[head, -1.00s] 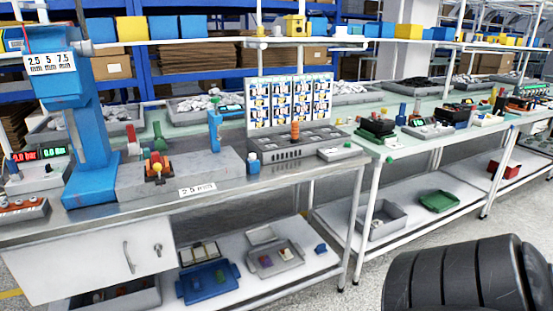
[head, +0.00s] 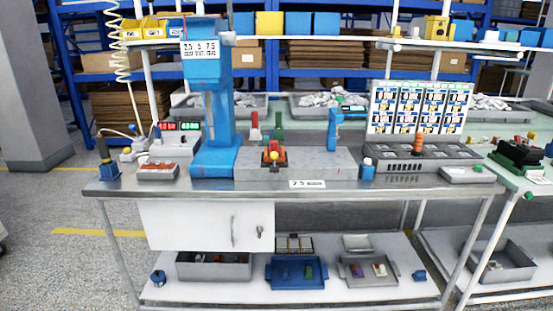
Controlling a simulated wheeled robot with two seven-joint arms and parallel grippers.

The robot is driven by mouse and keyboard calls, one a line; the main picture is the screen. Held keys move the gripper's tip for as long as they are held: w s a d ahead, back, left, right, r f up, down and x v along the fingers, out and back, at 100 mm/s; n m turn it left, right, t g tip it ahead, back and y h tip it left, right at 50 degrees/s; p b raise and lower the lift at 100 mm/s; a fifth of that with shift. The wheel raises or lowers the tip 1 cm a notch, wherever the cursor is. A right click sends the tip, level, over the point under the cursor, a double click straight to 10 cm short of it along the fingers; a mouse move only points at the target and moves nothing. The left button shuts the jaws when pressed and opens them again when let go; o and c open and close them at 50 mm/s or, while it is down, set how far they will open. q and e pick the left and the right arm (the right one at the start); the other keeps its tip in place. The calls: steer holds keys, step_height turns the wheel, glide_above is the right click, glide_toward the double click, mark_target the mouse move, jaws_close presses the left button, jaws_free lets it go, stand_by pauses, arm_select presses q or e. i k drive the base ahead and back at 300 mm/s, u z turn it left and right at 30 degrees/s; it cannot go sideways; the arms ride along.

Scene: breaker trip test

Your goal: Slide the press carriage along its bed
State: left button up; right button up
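The press carriage seems to be the small dark block with red, yellow and orange parts (head: 273,154), on the grey bed (head: 325,166) in the middle of the workbench. It sits toward the left part of the bed, just right of the blue press column (head: 212,120). A red-topped lever (head: 254,126) and a green one (head: 278,124) stand behind the carriage. A blue post (head: 334,132) stands at the bed's right end. Neither gripper is in view.
The steel workbench (head: 230,190) has a dark tray with an orange stack (head: 410,158) and a chart board (head: 418,108) on its right. A second table (head: 520,180) stands at right. Floor is clear left of the bench.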

mark_target(274, 167)
steer(key=z, duration=0.5)
steer(key=k, duration=0.6)
steer(key=u, duration=0.25)
steer(key=i, duration=1.2)
steer(key=u, duration=1.3)
